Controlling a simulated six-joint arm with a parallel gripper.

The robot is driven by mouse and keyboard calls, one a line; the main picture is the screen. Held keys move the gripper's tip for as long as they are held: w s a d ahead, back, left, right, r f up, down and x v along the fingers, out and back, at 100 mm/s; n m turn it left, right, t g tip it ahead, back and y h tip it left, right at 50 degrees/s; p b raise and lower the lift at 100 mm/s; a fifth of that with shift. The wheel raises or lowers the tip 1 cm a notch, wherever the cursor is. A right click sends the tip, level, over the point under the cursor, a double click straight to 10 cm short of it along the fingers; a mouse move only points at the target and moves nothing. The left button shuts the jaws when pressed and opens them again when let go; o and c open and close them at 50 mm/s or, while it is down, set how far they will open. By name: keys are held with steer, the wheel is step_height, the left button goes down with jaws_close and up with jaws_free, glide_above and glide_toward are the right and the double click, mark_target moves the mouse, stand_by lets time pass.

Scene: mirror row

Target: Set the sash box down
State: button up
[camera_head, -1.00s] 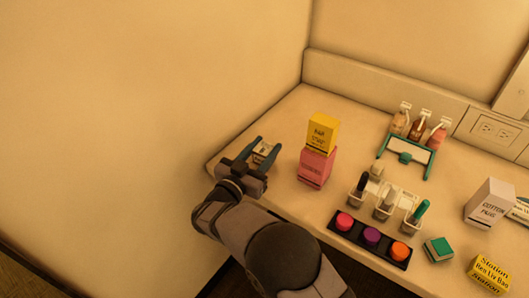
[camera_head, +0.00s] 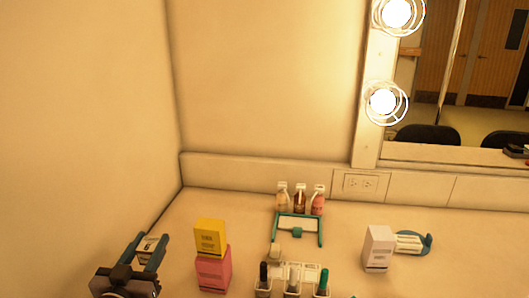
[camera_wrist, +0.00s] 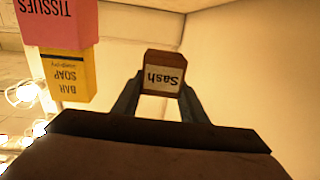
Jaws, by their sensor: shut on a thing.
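The sash box is a small brown box with a white label reading "Sash" upside down in the wrist view (camera_wrist: 163,72). In the head view the sash box (camera_head: 149,247) shows small and pale at the lower left. My gripper (camera_head: 151,242) is shut on it, one finger on each side. In the wrist view the gripper (camera_wrist: 160,90) also holds the box between both fingertips. The box is left of the stacked boxes and apart from them. I cannot tell whether its underside touches the counter.
A yellow soap box (camera_head: 210,238) stands on a pink tissues box (camera_head: 213,273), just right of my gripper. Bottles (camera_head: 300,199) stand behind a teal-framed holder (camera_head: 297,229). A white box (camera_head: 378,249) is farther right. The wall is close on the left; the counter (camera_head: 205,205) behind the stack is bare.

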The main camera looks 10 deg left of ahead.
stand_by(0.8)
steer(key=shift+f, duration=4.8)
steer(key=shift+f, duration=0.2)
steer(key=o, duration=1.1)
steer(key=shift+o, duration=0.4)
steer(key=shift+s+d+r+b, duration=0.1)
steer(key=shift+s+d+b, duration=0.1)
steer(key=shift+s, duration=1)
steer(key=shift+s+d+b, duration=0.1)
steer(key=shift+s+d, duration=0.15)
steer(key=shift+s, duration=0.95)
steer(key=shift+s+d+r+b, duration=0.1)
steer(key=shift+s+d+b, duration=0.1)
steer(key=shift+s, duration=1)
